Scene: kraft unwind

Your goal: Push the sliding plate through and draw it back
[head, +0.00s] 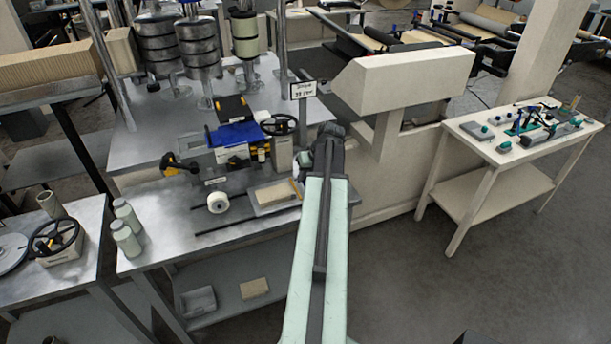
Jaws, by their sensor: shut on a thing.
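The sliding plate (259,208) appears to be the flat grey plate at the right end of two dark rails on the metal bench, with a tan block (273,193) on it. My gripper (303,164) is at the plate's right edge, at the end of my pale green arm. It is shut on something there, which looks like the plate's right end. The fingertips and their contact are mostly hidden by the dark wrist.
A white roll (218,202) lies between the rails, left of the plate. Behind stand a blue-topped device (236,135), a black handwheel (279,124) and a sign (303,89). A beige machine body (405,80) is close at the right.

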